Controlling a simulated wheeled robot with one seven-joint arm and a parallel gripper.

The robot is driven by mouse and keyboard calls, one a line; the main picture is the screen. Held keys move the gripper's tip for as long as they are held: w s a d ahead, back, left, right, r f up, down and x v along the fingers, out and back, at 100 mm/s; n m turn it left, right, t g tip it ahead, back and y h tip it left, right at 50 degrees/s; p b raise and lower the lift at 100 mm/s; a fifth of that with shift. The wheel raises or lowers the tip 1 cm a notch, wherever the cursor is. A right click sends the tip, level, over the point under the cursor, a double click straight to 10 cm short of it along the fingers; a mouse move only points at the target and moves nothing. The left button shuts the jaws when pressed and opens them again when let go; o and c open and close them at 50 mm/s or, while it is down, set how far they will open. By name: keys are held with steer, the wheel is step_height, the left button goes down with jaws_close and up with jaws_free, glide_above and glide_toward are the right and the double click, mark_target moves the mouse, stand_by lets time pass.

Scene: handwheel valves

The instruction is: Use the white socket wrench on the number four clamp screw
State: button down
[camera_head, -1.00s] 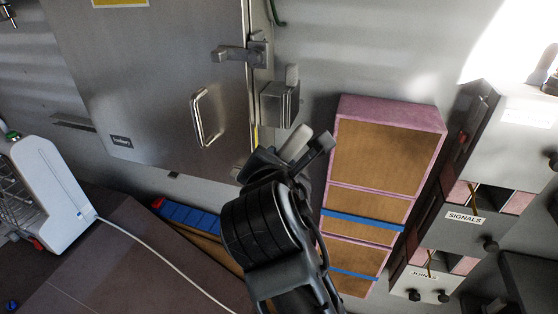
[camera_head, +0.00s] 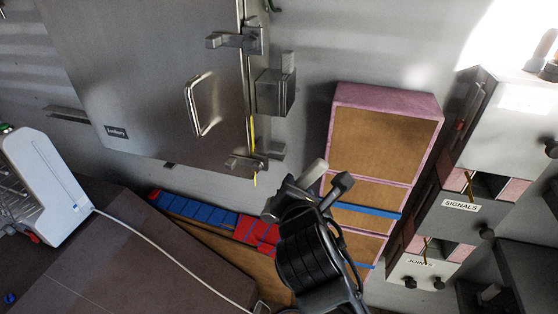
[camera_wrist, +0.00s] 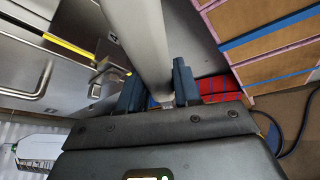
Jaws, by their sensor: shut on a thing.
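My gripper (camera_head: 310,192) is shut on a pale cylindrical tool, the white socket wrench (camera_head: 314,172), in front of the steel cabinet's lower right. In the wrist view, the wrench (camera_wrist: 138,40) runs from between the dark fingers (camera_wrist: 158,88) up past the top edge, so its far end is out of that view. The cabinet door has an upper clamp (camera_head: 235,40) and a lower clamp (camera_head: 245,163) at its right edge. I can read no number four on either. The wrench is apart from the lower clamp in the head view.
The door handle (camera_head: 201,105) and a square block (camera_head: 275,92) stick out from the cabinet. Pink-edged brown boxes (camera_head: 385,140) stand to the right, beside the labelled SIGNALS bins (camera_head: 460,205). Blue and red boxes (camera_head: 205,214) lie below. A white appliance (camera_head: 45,180) is at left.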

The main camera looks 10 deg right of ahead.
steer(key=s+d+f, duration=0.3)
steer(key=d+f, duration=0.2)
steer(key=f, duration=0.2)
steer(key=s+d+f+n+y, duration=0.1)
steer(key=s+d+f, duration=0.3)
steer(key=f, duration=0.3)
steer(key=s+d+f, duration=0.3)
steer(key=d+f, duration=0.2)
steer(key=f, duration=0.2)
steer(key=w+a+r+m+t+b, duration=0.2)
steer(key=a+r+m, duration=0.4)
steer(key=r, duration=0.3)
steer(key=w+a+r+m+t+b, duration=0.2)
steer(key=w+a+r+m+b, duration=0.3)
steer(key=r, duration=0.5)
steer(key=shift+a+r+m+t+y+b, duration=0.15)
steer(key=shift+a+m+t+y+b, duration=0.25)
steer(key=shift+a+m+b, duration=0.5)
steer(key=shift+w+a+n+p, duration=0.1)
steer(key=shift+a+n+p, duration=0.05)
steer(key=shift+n+p, duration=0.15)
